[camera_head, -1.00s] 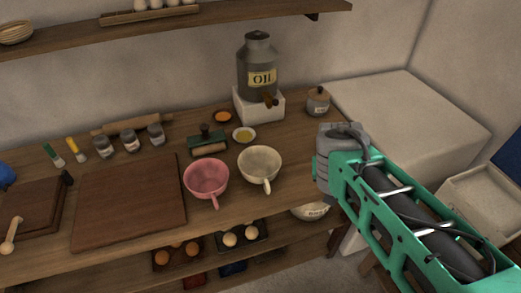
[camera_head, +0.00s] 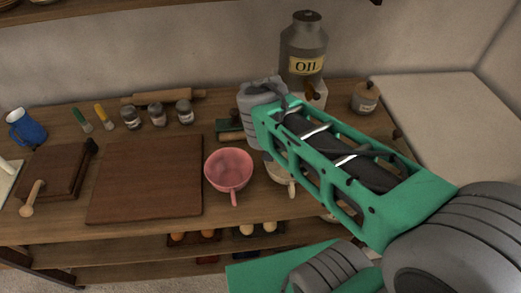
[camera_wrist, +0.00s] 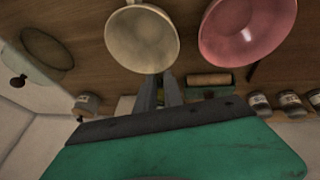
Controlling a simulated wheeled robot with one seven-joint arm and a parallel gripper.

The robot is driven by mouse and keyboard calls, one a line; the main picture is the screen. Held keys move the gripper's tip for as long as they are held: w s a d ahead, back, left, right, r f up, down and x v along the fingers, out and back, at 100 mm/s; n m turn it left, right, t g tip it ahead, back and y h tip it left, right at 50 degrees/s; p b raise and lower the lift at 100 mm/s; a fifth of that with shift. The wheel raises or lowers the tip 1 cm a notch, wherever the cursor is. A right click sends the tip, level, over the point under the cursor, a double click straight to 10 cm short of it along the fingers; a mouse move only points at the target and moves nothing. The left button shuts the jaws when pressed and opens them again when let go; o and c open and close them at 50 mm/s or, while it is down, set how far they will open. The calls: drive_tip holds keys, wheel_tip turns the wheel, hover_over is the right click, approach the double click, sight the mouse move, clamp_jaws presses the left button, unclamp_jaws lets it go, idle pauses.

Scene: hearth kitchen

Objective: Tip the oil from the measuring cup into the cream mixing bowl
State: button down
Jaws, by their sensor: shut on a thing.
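The cream mixing bowl (camera_head: 276,174) stands on the wooden counter right of the pink bowl (camera_head: 228,171). My arm covers much of it in the head view. In the wrist view the cream bowl (camera_wrist: 142,40) shows whole and looks empty, just beyond my fingertips. My gripper (camera_wrist: 160,78) is shut, its two dark fingers close together beside the bowl's rim. The measuring cup is not clearly visible; only a small yellowish patch shows around the fingers, and I cannot tell its tilt or contents. The pink bowl (camera_wrist: 247,30) is at the wrist view's upper right.
The oil can (camera_head: 304,50) stands behind my arm, with a lidded pot (camera_head: 365,97) to its right. Several jars (camera_head: 158,115), a rolling pin (camera_head: 165,96) and a large board (camera_head: 147,178) lie left. A roller (camera_wrist: 208,79) lies near my fingers.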

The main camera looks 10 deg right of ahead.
drive_tip(key=w+m+p, duration=0.1)
drive_tip(key=m, duration=0.1)
drive_tip(key=w+a+r+m+g+h+p, duration=0.1)
drive_tip(key=w+m, duration=0.1)
drive_tip(key=w+r+m+p, duration=0.1)
drive_tip(key=w+m, duration=0.1)
drive_tip(key=shift+a+r+g+h, duration=0.1)
drive_tip(key=shift+a+g+h, duration=0.2)
drive_tip(key=shift+a+g, duration=0.1)
drive_tip(key=shift+w+d+f+m+g+y+p, duration=0.1)
drive_tip(key=shift+w+f+m+g+y+p, duration=0.8)
drive_tip(key=shift+m, duration=3.35)
drive_tip(key=shift+w+a+f+m+g+h+p, duration=0.1)
drive_tip(key=shift+w+f+m+g+p, duration=1.15)
drive_tip(key=shift+w+f+m+p, duration=2.05)
drive_tip(key=shift+w+d+r+m+g+y+p, duration=0.1)
drive_tip(key=shift+w+r+m+g+y+p, duration=0.7)
drive_tip(key=shift+m, duration=4.35)
drive_tip(key=shift+w+f+g+h+b, duration=0.25)
drive_tip(key=shift+w+f+h+b, duration=0.05)
drive_tip(key=shift+w+f+b, duration=0.3)
drive_tip(key=shift+r, duration=0.1)
